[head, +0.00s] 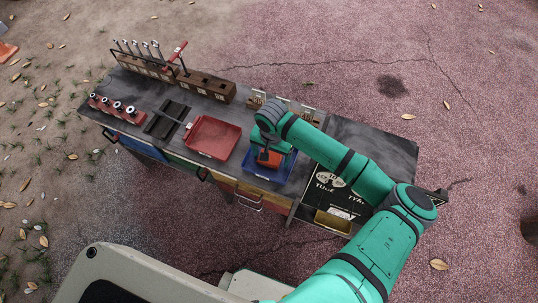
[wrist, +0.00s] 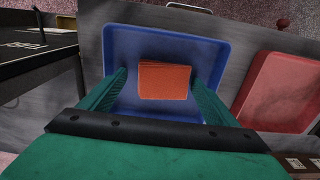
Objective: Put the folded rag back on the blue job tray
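The folded orange-red rag (wrist: 165,81) lies flat in the blue job tray (wrist: 215,45), near its middle. In the head view the rag (head: 269,158) is partly hidden under my gripper (head: 268,150), and the front of the blue tray (head: 264,173) shows below it. In the wrist view my gripper (wrist: 158,92) is spread, with one green finger on each side of the rag. The exact height of the fingertips above the tray is hard to tell.
A red tray (head: 213,153) sits just left of the blue tray on the cart top (head: 345,128). A dark lower panel (head: 328,193) and a yellow bin (head: 333,222) are to the right.

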